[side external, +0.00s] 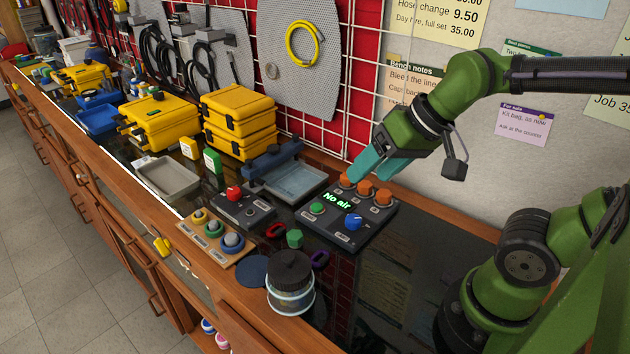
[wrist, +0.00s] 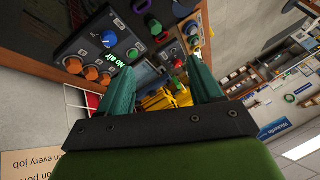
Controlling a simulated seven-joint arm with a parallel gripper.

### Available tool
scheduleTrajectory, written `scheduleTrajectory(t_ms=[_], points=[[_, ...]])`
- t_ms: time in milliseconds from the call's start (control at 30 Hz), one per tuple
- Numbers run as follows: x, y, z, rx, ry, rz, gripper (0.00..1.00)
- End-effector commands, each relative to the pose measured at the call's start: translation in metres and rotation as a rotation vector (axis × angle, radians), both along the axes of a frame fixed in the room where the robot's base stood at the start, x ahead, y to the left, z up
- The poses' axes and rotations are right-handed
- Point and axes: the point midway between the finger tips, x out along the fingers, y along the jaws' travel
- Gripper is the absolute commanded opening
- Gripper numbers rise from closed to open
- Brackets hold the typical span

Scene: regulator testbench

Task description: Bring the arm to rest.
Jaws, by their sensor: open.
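My gripper (side external: 362,169) hangs over the back edge of the dark control panel (side external: 335,238), near its orange knobs (side external: 365,187). Its two teal fingers point down and to the left in the side view. In the wrist view my gripper (wrist: 162,76) shows its fingers spread wide with nothing held between them. The panel's lit display (side external: 337,200) reads "No air". The panel also has a blue knob (side external: 353,222) and a green button (side external: 317,208). Whether a fingertip touches an orange knob I cannot tell.
A smaller box with a red knob (side external: 234,194), a wooden board with ringed parts (side external: 217,238) and a lidded jar (side external: 291,296) stand nearby. Grey trays (side external: 167,176) and yellow cases (side external: 239,119) are farther left. The dark counter right of the panel is clear. A wall stands behind.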

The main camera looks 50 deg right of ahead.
Motion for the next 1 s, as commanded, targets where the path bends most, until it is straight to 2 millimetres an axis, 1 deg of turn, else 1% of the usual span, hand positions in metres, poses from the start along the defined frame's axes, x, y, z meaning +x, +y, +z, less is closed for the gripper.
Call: scheduleTrajectory(t_ms=[33, 167, 267, 1000], points=[[-0.0058, 0.0003, 0.0033, -0.005, -0.034, -0.003, 0.65], [-0.0118, -0.0004, 0.0098, -0.013, -0.074, -0.015, 0.65], [-0.0117, -0.0024, 0.0126, -0.013, -0.083, -0.024, 0.65], [-0.0112, -0.0025, 0.0124, -0.011, -0.079, -0.025, 0.65]])
